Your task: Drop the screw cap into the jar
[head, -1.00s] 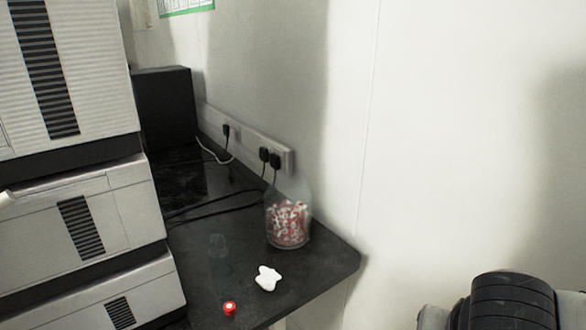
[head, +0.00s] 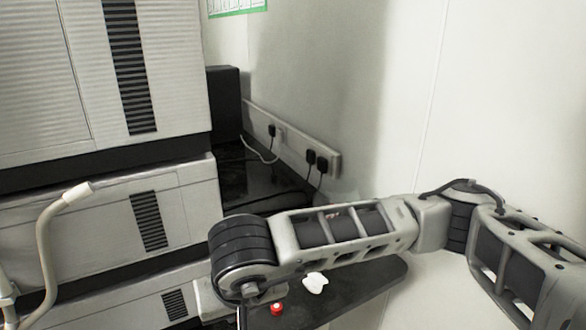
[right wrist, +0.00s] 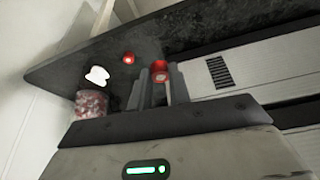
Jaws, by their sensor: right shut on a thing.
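My right gripper (right wrist: 158,88) is shut on a red screw cap (right wrist: 160,70) at its fingertips. The clear jar (right wrist: 91,104), filled with red and white pieces, stands on the dark bench, left of the fingers in the right wrist view. In the head view my right arm hides nearly all of the jar. A second red cap lies on the bench, in the head view (head: 277,308) and the right wrist view (right wrist: 128,58). My left gripper is not in view.
A white lump (head: 315,282) lies on the bench (head: 375,273) near the loose red cap. Stacked pale instruments (head: 140,80) stand at the left, with a curved pale tube (head: 47,240) before them. A wall with sockets (head: 300,147) is behind.

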